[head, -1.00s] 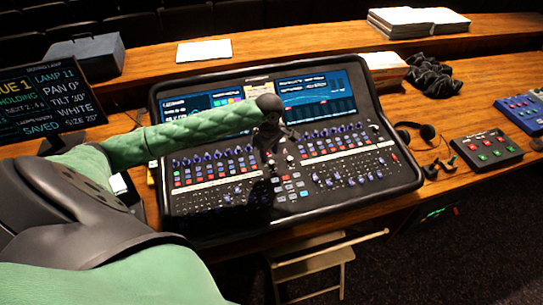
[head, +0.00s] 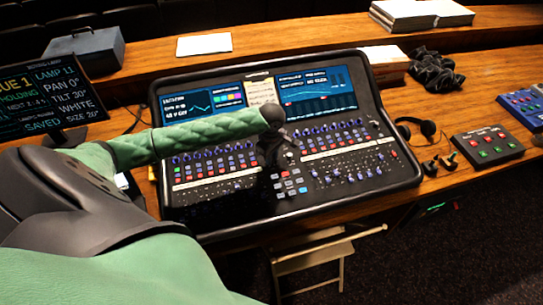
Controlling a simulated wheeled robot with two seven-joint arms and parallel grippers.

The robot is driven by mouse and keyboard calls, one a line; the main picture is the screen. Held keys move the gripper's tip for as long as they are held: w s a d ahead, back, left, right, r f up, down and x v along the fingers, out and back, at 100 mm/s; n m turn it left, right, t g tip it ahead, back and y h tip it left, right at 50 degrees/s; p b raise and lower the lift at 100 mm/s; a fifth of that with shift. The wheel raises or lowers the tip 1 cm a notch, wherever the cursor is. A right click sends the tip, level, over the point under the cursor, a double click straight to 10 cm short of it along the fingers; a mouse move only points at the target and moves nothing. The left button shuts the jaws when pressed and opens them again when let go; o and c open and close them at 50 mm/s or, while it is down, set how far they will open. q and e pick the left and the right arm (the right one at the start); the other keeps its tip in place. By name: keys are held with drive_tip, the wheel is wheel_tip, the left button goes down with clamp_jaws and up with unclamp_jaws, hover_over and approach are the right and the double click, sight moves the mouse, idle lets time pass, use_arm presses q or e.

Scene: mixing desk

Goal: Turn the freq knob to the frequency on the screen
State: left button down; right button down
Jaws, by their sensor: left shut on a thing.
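The mixing desk (head: 409,172) is a wide black console with many small blue-capped knobs, faders and lit buttons. Its left screen (head: 184,112) and right screen (head: 318,87) are lit blue; their small text is too fine to read for a frequency. My left gripper (head: 281,154) points down onto the middle of the panel, below the gap between the screens. It is shut on a small knob, taken to be the freq knob, which the gripper and its dark wrist hide. The knob's pointer cannot be seen. My right gripper is out of view.
A cue monitor (head: 40,100) stands at the left beside a grey box (head: 88,52). Headphones (head: 418,130) and a small button box (head: 487,146) lie right of the desk. Papers (head: 204,44) lie on the back ledge. A folding chair (head: 312,262) stands in front.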

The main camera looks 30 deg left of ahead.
use_arm(q)
drive_tip(key=shift+r, duration=0.1)
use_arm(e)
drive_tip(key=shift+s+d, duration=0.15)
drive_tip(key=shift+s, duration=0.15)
use_arm(q)
drive_tip(key=shift+w+m, duration=0.1)
drive_tip(key=shift+m, duration=0.2)
